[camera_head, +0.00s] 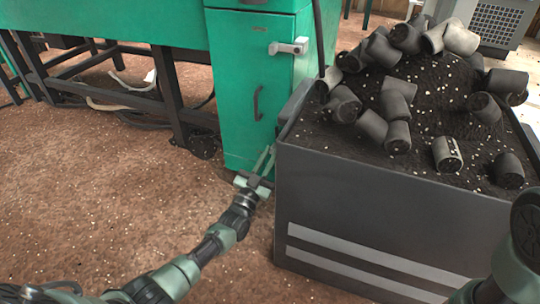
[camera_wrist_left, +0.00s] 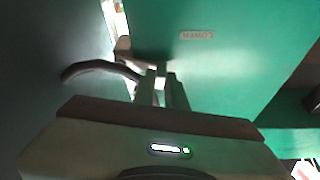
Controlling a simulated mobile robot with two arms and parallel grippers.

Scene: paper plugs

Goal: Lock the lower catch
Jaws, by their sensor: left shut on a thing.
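The green cabinet door (camera_head: 240,100) is closed or nearly so, with a pale catch (camera_head: 289,46) near its top right. My left gripper (camera_head: 262,168) is at the door's lower right edge, where the lower catch is mostly hidden behind it. In the left wrist view, my left gripper's fingers (camera_wrist_left: 160,90) are shut on the lower catch (camera_wrist_left: 124,46), whose pale part shows just beyond them. Lettering is printed on the green panel beside it. Part of my right arm shows at the lower right of the head view; its gripper is out of view.
A dark grey bin (camera_head: 365,215) of black material and several dark paper plugs (camera_head: 398,137) stands close to the right of the cabinet, leaving a narrow gap. A black handle (camera_head: 257,103) is on the door. Brown speckled floor (camera_head: 90,200) is open at left.

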